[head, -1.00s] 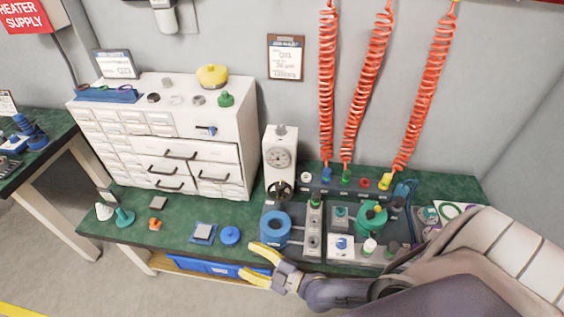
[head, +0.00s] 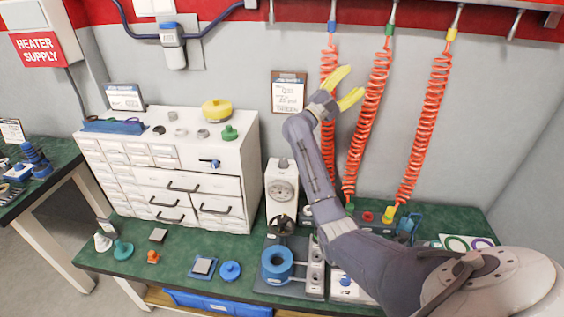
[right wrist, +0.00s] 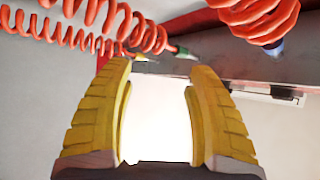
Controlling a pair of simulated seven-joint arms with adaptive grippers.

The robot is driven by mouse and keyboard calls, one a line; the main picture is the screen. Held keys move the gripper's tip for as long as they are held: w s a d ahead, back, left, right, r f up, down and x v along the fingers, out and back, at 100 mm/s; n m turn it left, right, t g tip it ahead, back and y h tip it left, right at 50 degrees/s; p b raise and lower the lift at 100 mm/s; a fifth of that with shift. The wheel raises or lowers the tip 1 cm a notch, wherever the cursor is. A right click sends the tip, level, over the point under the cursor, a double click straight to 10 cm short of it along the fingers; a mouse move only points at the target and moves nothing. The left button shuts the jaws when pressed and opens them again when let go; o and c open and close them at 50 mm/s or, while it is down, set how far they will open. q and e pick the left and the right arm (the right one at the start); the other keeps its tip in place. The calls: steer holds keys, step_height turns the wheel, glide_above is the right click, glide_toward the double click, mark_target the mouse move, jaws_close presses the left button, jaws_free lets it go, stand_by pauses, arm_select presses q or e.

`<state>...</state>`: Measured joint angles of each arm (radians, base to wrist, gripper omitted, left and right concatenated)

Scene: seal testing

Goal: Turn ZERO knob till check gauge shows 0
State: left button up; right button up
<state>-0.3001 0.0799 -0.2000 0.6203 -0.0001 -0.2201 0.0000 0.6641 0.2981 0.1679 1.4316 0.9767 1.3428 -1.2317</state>
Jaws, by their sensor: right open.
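A white gauge stand with a round dial (head: 282,190) stands on the green bench, right of the drawer cabinet. A dark handwheel-like knob (head: 283,225) sits low on its front. I cannot read the dial or any ZERO label. My right gripper (head: 347,91) is open and empty, raised high in front of the wall and the left red coiled hose, well above the gauge. In the right wrist view its yellow fingers (right wrist: 160,115) are spread with nothing between them. My left gripper is not in view.
Red coiled hoses (head: 424,125) hang from the overhead rail; they also show close to the fingers in the right wrist view (right wrist: 110,25). A blue ring fixture (head: 277,265) stands before the gauge. A white drawer cabinet (head: 180,175) is left. My right forearm covers part of the bench.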

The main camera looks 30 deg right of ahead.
steer(key=s+d+f+m+g+y, duration=0.1)
steer(key=s+d+m+g+y, duration=0.3)
steer(key=d+m+g+y, duration=0.15)
steer(key=m+t+y, duration=0.6)
steer(key=m+y, duration=0.2)
steer(key=y, duration=1.1)
glide_above(283, 161)
step_height(283, 161, down, 12)
steer(key=shift+n+h, duration=0.25)
step_height(283, 161, down, 18)
steer(key=shift+d+r, duration=0.15)
steer(key=shift+r, duration=0.05)
jaws_close()
